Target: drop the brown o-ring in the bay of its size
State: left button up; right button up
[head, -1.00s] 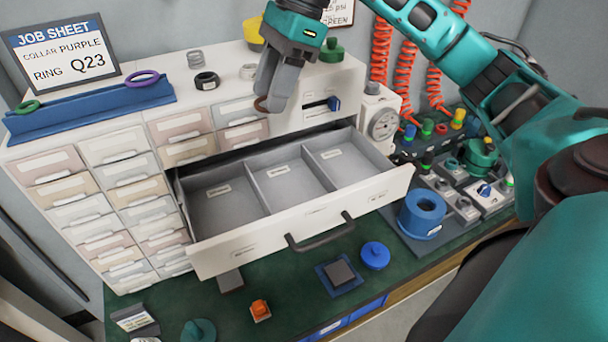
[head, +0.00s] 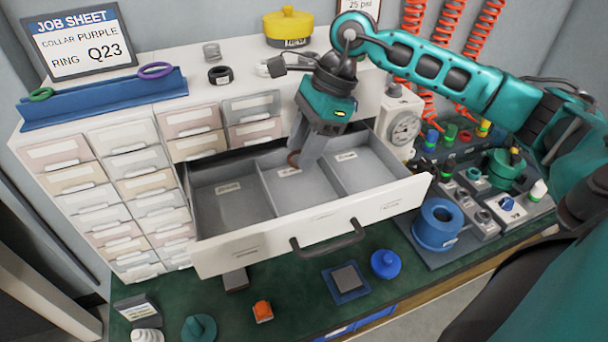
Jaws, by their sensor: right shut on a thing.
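My right gripper (head: 303,160) points down over the open drawer (head: 318,222) and is shut on the brown o-ring (head: 293,159). The ring hangs at the fingertips over the back part of the middle bay. The drawer has three bays side by side: a left bay (head: 232,207), a middle bay (head: 300,193) and a right bay (head: 366,172). Each has a small label on its floor, too small to read. My left gripper is not in view.
A job sheet (head: 77,42) reads collar purple, ring Q23. A blue rack (head: 105,101) on the cabinet top holds a green ring (head: 41,94) and a purple ring (head: 155,70). A black ring stack (head: 220,75) and a yellow-lidded pot (head: 289,26) stand there too. A gauge (head: 405,128) stands right of the drawer.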

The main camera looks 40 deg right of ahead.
aim_at(296, 194)
jog(key=shift+f, duration=3.35)
jog(key=shift+f+b, duration=0.6)
jog(key=shift+b, duration=0.1)
jog(key=o, duration=1.1)
